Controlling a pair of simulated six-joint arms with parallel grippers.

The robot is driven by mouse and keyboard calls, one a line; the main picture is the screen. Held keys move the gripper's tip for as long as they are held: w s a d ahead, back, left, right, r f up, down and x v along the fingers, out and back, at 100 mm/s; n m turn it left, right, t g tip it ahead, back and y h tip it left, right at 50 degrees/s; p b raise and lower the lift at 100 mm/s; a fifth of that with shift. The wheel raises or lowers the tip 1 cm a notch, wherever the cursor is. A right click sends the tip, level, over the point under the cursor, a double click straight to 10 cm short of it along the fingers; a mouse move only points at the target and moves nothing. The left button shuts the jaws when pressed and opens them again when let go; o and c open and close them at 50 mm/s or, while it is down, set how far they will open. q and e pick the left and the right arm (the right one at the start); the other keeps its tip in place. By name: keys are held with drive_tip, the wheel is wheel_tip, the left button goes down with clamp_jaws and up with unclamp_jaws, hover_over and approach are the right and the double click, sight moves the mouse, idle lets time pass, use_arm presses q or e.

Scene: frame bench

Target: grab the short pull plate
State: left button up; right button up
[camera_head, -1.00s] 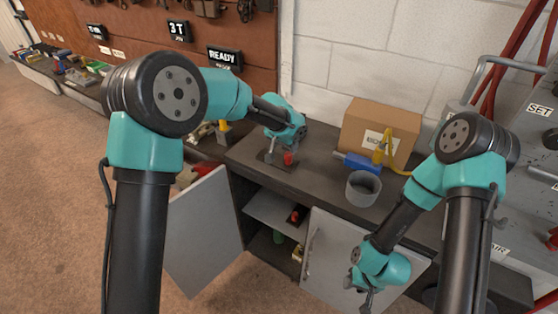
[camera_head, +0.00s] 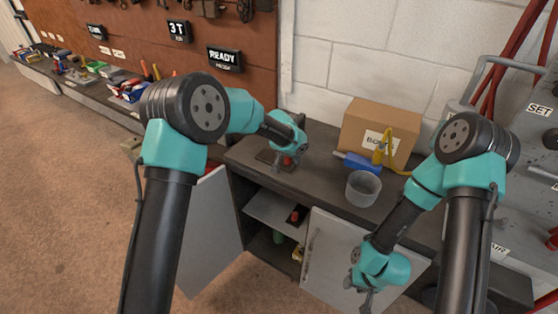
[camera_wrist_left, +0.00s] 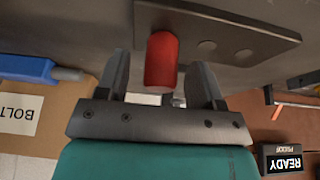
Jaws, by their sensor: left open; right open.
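The pull plate (camera_wrist_left: 235,38) is a dark flat plate with round holes, lying on the bench top, with a red cylindrical grip (camera_wrist_left: 161,62) on it. In the head view the red grip (camera_head: 288,161) is partly covered by my left gripper (camera_head: 284,166). My left gripper (camera_wrist_left: 160,85) is open, with one finger on each side of the red grip. There is a gap to each finger. My right gripper (camera_head: 368,298) is open and empty, low in front of the closed cabinet door.
A cardboard box (camera_head: 378,128), a blue and yellow tool (camera_head: 358,160) and a grey cup (camera_head: 363,188) stand on the bench to the right. Below, one cabinet door (camera_head: 208,232) is open and the other (camera_head: 333,262) is closed. A red item (camera_head: 298,214) sits on the shelf.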

use_arm(q)
drive_tip(key=shift+w+d+f, duration=0.15)
drive_tip(key=shift+f, duration=0.35)
clamp_jaws()
idle(0.5)
drive_tip(key=shift+r, duration=0.1)
